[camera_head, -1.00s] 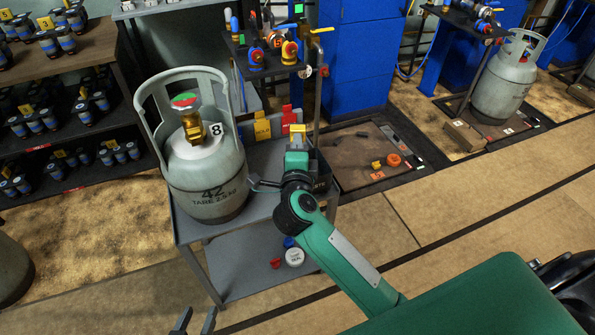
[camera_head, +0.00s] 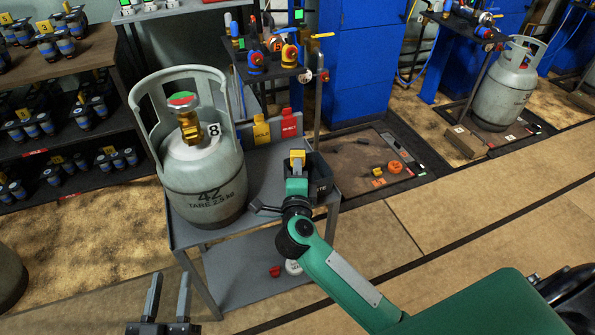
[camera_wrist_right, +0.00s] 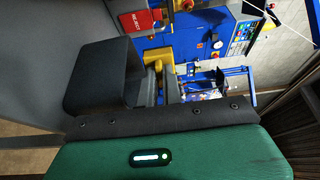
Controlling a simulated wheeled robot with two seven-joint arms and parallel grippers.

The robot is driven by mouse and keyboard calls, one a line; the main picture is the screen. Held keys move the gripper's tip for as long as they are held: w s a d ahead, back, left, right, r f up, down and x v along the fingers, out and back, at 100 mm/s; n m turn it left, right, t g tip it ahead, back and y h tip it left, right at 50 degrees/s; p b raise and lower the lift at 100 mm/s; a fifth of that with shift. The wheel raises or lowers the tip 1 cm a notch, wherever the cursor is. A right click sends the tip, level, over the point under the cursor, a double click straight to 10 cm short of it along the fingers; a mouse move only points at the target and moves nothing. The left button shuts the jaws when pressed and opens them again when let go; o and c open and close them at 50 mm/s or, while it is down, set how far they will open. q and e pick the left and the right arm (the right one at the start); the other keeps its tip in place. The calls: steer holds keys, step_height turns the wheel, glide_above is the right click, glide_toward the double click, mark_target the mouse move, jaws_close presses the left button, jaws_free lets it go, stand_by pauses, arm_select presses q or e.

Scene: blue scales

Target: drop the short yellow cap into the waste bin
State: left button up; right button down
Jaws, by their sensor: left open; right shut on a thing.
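The short yellow cap (camera_head: 298,153) is in my right gripper (camera_head: 297,166), which is shut on it. In the head view they are at the left side of the black waste bin (camera_head: 322,187) on the grey cart. The bin's label is partly hidden by my gripper. In the right wrist view the yellow cap (camera_wrist_right: 159,60) shows beyond the fingers, with the dark bin (camera_wrist_right: 105,78) just left of it. I cannot tell whether the cap is above the bin's opening. My left gripper (camera_head: 168,295) is open and empty at the bottom left, in front of the cart.
A grey gas cylinder (camera_head: 203,178) stands on the cart (camera_head: 262,180) left of my right gripper. Yellow and red tags (camera_head: 291,124) stand behind. A red cap (camera_head: 274,271) lies on the lower shelf beside a partly hidden white one. A valve rack (camera_head: 270,78) stands behind.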

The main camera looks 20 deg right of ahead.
arm_select(q)
steer(key=shift+f, duration=0.2)
arm_select(e)
steer(key=shift+f, duration=0.3)
steer(key=shift+f, duration=0.3)
arm_select(q)
steer(key=shift+s+d+f, duration=0.1)
steer(key=shift+s+f, duration=0.1)
arm_select(e)
steer(key=c, duration=1.6)
jaws_free()
steer(key=shift+o, duration=0.2)
steer(key=shift+r, duration=0.1)
